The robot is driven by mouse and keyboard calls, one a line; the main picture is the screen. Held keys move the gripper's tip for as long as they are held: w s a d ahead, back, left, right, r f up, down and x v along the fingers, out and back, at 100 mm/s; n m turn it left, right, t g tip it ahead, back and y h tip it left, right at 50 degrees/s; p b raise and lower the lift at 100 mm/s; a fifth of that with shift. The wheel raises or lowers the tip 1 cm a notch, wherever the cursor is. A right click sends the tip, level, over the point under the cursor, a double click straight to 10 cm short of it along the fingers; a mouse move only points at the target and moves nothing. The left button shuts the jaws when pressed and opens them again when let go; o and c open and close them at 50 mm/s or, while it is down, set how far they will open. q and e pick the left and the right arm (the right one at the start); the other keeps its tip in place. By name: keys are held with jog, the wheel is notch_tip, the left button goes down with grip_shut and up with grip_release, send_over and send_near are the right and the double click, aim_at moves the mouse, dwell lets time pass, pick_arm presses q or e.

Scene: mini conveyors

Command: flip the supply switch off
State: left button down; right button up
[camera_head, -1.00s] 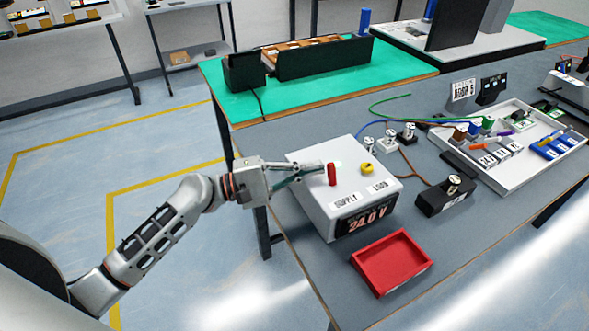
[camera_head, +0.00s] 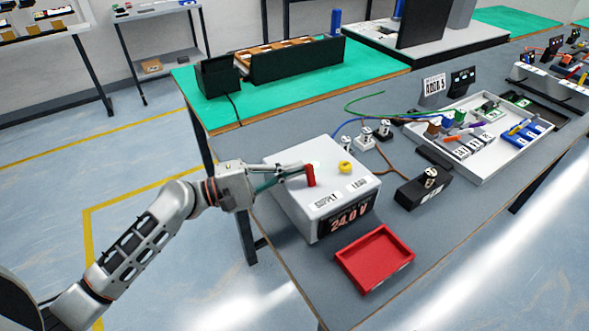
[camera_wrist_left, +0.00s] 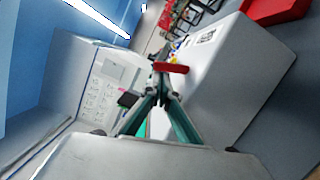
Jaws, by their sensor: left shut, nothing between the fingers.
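The white supply box (camera_head: 289,199) stands on the grey table with a display reading 24.0 V and labels SUPPLY and LOAD. The red supply switch (camera_head: 311,176) sticks up from its top behind the SUPPLY label; a yellow knob (camera_head: 345,167) is to its right. My left gripper (camera_head: 303,170) is shut and empty, its fingertips at the left side of the red switch. In the left wrist view the red switch (camera_wrist_left: 171,67) lies across just beyond the closed fingertips (camera_wrist_left: 163,92). I cannot tell whether they touch. My right gripper is not in view.
A red tray (camera_head: 374,259) lies in front of the box. A black block (camera_head: 422,190) and several small posts with blue, green and brown wires stand to the right. A white parts tray (camera_head: 480,178) is farther right. The floor on the left is clear.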

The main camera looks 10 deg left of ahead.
pick_arm(q)
jog(key=shift+s+d+r+m+g, duration=0.1)
jog(key=shift+m+g, duration=0.2)
jog(key=shift+m, duration=0.2)
jog(key=shift+b, duration=0.3)
jog(key=shift+s+d+r+m+y, duration=0.15)
jog(key=shift+r+m+y, duration=0.15)
jog(key=shift+m, duration=0.6)
jog(key=shift+s+d+r+m, duration=0.15)
jog(key=shift+s+d+m, duration=0.05)
jog(key=shift+m, duration=0.4)
jog(key=shift+s+d+r+m, duration=0.15)
jog(key=shift+m, duration=0.45)
jog(key=shift+a, duration=0.1)
